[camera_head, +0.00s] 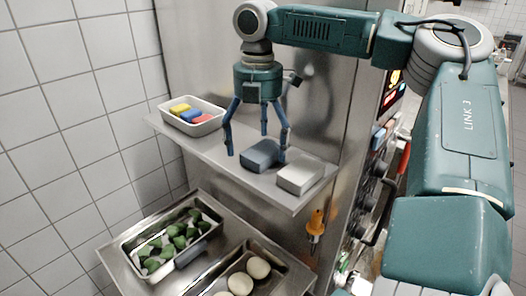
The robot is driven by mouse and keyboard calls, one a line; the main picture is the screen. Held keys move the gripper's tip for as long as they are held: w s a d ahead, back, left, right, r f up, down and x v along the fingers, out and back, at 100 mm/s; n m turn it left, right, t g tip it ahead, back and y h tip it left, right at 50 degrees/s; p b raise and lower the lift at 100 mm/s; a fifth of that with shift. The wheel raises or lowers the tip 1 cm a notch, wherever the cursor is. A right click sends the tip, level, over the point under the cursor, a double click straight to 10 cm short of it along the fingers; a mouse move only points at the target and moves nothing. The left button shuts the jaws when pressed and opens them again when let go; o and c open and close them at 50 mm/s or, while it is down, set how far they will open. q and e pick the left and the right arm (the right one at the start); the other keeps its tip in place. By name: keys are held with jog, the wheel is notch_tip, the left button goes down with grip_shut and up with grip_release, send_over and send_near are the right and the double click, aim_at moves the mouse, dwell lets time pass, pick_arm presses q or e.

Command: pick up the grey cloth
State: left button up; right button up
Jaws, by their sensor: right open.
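Two folded, block-like items lie side by side on the steel shelf (222,150). One is blue-grey (260,155), the other is light grey (300,177) and nearer the shelf's right end. The light grey one best fits the grey cloth, but I cannot be sure of its material. My right gripper (256,150) points down with its blue fingers spread, open and empty. Its fingers stand around and just behind the blue-grey item, left of the light grey one. One finger overlaps the blue-grey item's right edge; I cannot tell whether it touches. My left gripper is not in view.
A white tray (163,113) with yellow, blue and red items stands at the shelf's left end. Below are a pan of green pieces (128,254) and a pan of pale round items (289,269). An orange-handled tool (316,223) hangs below the shelf. Knobs line the right.

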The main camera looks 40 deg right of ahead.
jog(key=shift+c, duration=0.5)
jog(key=c, duration=1.2)
